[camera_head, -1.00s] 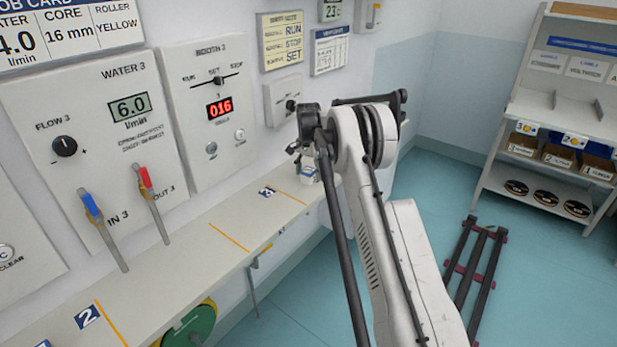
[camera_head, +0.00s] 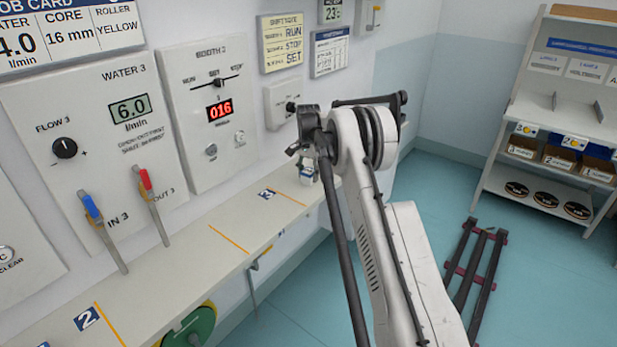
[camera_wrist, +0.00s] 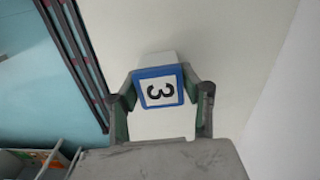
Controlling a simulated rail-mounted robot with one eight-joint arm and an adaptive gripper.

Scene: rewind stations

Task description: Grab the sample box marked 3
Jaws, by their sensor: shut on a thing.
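The sample box (camera_wrist: 157,88) is white with a blue-framed label that bears a black 3. In the wrist view it sits between the two fingers of my gripper (camera_wrist: 160,95), which is shut on it. In the head view, my gripper (camera_head: 305,155) is small and partly hidden by my arm. A bit of the box (camera_head: 306,175) shows just below it, over the far end of the wall shelf. I cannot tell from here whether the box touches the shelf.
The white shelf (camera_head: 180,275) runs along the left wall, with orange lines and blue number plates. Panels Water 3 (camera_head: 90,130) and Booth 3 (camera_head: 212,110) hang above it. A rack (camera_head: 560,110) with bins stands at right. Dark rails (camera_head: 475,270) lie on the blue floor.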

